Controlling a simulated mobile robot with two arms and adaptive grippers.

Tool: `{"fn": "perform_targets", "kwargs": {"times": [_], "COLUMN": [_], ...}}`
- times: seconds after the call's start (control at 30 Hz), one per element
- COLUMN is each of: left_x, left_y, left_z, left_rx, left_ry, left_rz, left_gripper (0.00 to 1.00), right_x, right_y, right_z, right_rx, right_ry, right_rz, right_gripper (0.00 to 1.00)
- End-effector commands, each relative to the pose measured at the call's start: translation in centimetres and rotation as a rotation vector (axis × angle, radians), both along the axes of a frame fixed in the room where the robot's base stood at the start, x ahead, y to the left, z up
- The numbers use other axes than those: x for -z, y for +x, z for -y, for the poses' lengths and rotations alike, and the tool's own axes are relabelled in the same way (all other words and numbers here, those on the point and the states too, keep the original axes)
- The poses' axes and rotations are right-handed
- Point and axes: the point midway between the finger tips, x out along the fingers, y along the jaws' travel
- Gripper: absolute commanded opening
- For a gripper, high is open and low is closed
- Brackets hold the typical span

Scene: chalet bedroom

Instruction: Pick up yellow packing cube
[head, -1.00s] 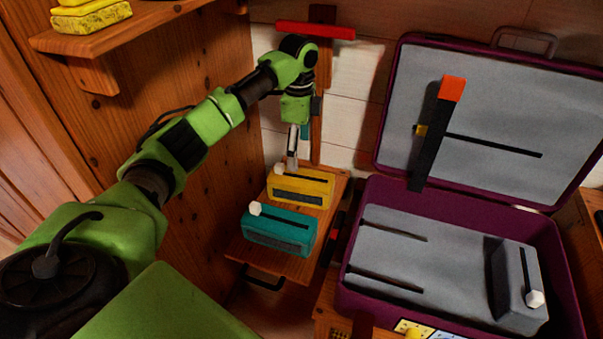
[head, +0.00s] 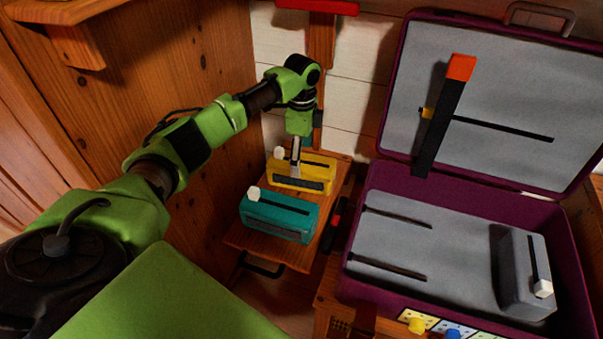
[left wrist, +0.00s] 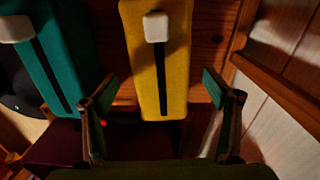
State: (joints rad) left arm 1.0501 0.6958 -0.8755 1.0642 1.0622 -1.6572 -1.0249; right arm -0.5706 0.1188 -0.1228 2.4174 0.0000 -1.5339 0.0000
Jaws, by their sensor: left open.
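The yellow packing cube (head: 318,172) lies on the small wooden stand, behind the teal packing cube (head: 280,218). It has a black strip and a white tab on top. My left gripper (head: 296,158) points down over the yellow cube, its fingers partly overlapping it in the head view. In the left wrist view the yellow cube (left wrist: 172,75) shows between the two spread fingers, with the teal cube (left wrist: 45,60) to the left. The left gripper is open and holds nothing. I cannot tell whether the fingers touch the cube. My right gripper is not in view.
An open purple suitcase (head: 366,235) stands to the right, with a grey packing cube (head: 515,275) inside. A wooden cabinet wall (head: 200,100) is close on the left of my arm. The wooden stand (head: 270,250) has a little bare top in front.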

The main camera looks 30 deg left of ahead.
Motion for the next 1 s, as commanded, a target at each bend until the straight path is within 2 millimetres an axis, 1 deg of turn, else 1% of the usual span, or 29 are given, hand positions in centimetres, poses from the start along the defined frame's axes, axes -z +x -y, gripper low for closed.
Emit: {"fn": "perform_targets", "kwargs": {"times": [0.03,0.1,0.2,0.33,0.53,0.57,0.6,0.67,0.7,0.73,1.0], "left_x": [1.0,2.3,3.4,4.0,4.0,4.0,3.9,3.9,3.9,3.9,3.8], "left_y": [0.0,0.1,0.1,0.1,0.1,0.1,0.1,0.1,0.1,0.1,0.1], "left_z": [0.0,-0.2,-0.1,-0.1,-0.1,-0.1,-0.1,-0.1,-0.1,-0.1,-0.1], "left_rx": [0.0,-0.001,0.001,0.001,0.001,0.001,0.001,0.001,0.001,0.001,0.0], "left_ry": [0.001,0.001,0.001,0.0,0.0,0.0,0.0,0.0,0.0,0.0,0.0], "left_rz": [-0.001,-0.003,-0.001,0.0,0.0,0.0,0.0,0.0,0.0,0.0,0.001], "left_gripper": [0.81,0.81,0.81,0.81,0.81,0.75,0.65,0.49,0.39,0.35,0.34], "right_x": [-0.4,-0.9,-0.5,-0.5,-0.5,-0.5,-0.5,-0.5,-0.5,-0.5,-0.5], "right_y": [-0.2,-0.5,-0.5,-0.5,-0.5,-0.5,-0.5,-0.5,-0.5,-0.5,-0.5], "right_z": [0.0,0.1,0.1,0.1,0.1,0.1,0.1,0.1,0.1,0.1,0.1], "right_rx": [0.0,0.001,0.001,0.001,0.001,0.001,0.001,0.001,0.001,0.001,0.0], "right_ry": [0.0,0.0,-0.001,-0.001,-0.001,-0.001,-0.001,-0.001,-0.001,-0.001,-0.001], "right_rz": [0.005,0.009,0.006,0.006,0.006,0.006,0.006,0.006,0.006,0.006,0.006], "right_gripper": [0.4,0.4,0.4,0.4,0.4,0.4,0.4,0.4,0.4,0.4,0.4]}}
